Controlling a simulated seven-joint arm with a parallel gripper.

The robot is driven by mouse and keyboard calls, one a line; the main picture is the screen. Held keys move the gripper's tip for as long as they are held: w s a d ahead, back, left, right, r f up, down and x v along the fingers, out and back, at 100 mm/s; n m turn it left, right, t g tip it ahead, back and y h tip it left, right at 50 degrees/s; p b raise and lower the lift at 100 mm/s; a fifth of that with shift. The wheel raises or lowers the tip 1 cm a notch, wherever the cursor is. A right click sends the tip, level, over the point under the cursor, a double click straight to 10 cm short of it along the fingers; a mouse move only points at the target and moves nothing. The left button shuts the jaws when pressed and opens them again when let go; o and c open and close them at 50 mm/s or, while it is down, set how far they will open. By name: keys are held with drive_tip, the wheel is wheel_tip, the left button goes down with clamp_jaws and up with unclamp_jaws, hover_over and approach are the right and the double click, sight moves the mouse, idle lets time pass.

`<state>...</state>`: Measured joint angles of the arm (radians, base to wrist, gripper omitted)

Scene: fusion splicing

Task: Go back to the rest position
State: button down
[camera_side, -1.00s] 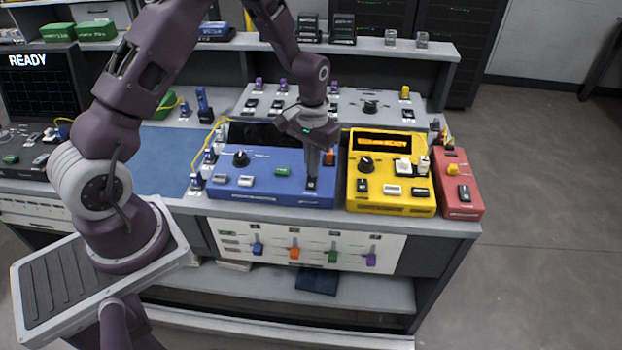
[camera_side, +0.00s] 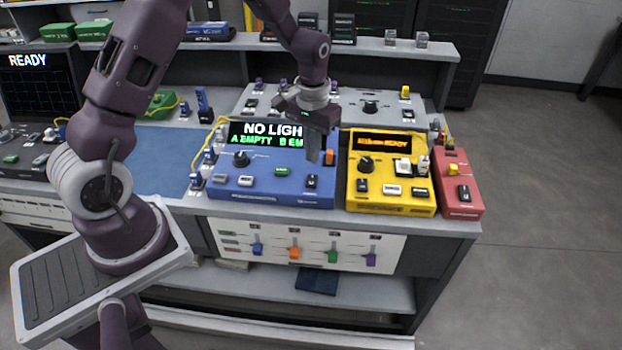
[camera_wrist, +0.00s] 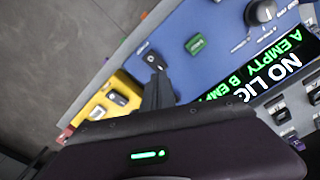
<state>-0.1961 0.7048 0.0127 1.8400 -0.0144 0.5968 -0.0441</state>
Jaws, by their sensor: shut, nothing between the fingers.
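My gripper (camera_side: 314,146) is shut and empty, above the right part of the blue device (camera_side: 262,196). Its fingertips are clear of the panel, above a black-and-white rocker switch (camera_side: 312,182). The blue device's display (camera_side: 266,134) is lit with "NO LIGH", cut off by my gripper, and "A EMPTY B EM" below. In the wrist view my closed fingers (camera_wrist: 158,88) point at the blue panel (camera_wrist: 185,60), near that switch (camera_wrist: 153,60). The display text shows there too (camera_wrist: 270,68).
A yellow device (camera_side: 390,195) with an orange display reading READY stands right of the blue one. A red box (camera_side: 462,200) is at the bench's right end. A blue mat (camera_side: 165,150) lies left. A shelf (camera_side: 400,50) runs behind. A slider panel (camera_side: 310,243) is on the bench front.

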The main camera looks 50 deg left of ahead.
drive_tip(key=shift+r, duration=1.1)
drive_tip(key=s+d+r+m+t, duration=0.1)
drive_tip(key=s+d+r, duration=0.2)
drive_tip(key=s+r, duration=0.35)
drive_tip(key=s+d+r+t, duration=0.2)
drive_tip(key=s+r, duration=0.1)
drive_tip(key=r, duration=0.7)
drive_tip(key=s+d+r+m+t, duration=0.1)
drive_tip(key=s, duration=0.7)
drive_tip(key=s+d+r+m+t, duration=0.1)
drive_tip(key=s+d+r, duration=0.1)
drive_tip(key=s, duration=0.5)
drive_tip(key=shift+s+r+t, duration=0.3)
drive_tip(key=shift+s, duration=0.1)
drive_tip(key=shift+d, duration=0.1)
